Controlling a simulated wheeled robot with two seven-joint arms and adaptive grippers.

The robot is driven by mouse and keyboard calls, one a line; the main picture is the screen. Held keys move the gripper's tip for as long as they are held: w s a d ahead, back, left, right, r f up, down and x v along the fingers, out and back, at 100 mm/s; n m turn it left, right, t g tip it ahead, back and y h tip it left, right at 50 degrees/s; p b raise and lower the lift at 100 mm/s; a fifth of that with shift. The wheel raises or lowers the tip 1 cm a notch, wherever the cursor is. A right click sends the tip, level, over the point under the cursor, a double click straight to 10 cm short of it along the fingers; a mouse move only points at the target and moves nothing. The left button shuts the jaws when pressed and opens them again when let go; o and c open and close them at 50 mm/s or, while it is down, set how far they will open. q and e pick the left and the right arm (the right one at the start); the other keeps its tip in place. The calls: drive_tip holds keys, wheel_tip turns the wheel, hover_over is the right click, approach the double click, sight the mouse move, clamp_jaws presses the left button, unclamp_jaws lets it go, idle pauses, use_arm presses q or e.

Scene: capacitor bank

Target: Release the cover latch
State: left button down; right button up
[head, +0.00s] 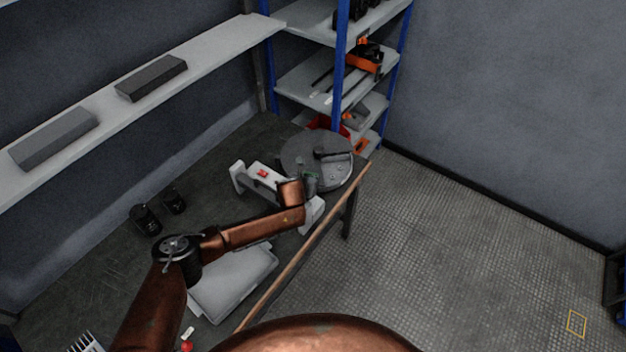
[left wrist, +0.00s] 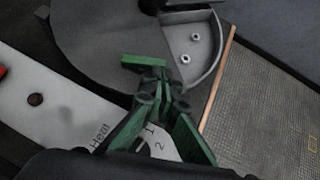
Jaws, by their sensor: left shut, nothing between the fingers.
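My left gripper (head: 310,180) is at the near edge of a round grey cover (head: 300,150) on the bench. In the left wrist view, my left gripper (left wrist: 158,75) has green-padded fingers shut with nothing held, over the rim of the round cover (left wrist: 95,40). I cannot tell whether it touches the cover. A dark bar (head: 333,155) lies across the cover's right part. Beside it, a recess with two bolts (left wrist: 190,48) shows in the left wrist view. I cannot clearly pick out the latch; the gripper may hide it. My right gripper is not in view.
A white unit with a red button (head: 262,173) stands left of the gripper, partly under my arm. A grey case (head: 232,280) and two black cylinders (head: 145,219) are on the bench. Loaded shelves (head: 310,75) stand behind. The floor right of the wooden bench edge (head: 300,255) is clear.

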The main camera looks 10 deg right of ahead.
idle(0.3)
use_arm(q)
drive_tip(key=shift+w+a, duration=0.3)
drive_tip(key=shift+a, duration=0.4)
drive_tip(key=shift+p, duration=0.3)
drive_tip(key=shift+r, duration=0.1)
drive_tip(key=p+v, duration=0.2)
drive_tip(key=p, duration=0.1)
drive_tip(key=p+v, duration=0.6)
drive_tip(key=shift+s+d+r, duration=0.1)
drive_tip(key=shift+s+d, duration=0.05)
drive_tip(key=shift+d, duration=0.15)
drive_tip(key=shift+s+a+r+p, duration=0.2)
drive_tip(key=shift+s+r+p, duration=0.15)
drive_tip(key=shift+s+p, duration=0.2)
drive_tip(key=shift+s, duration=0.2)
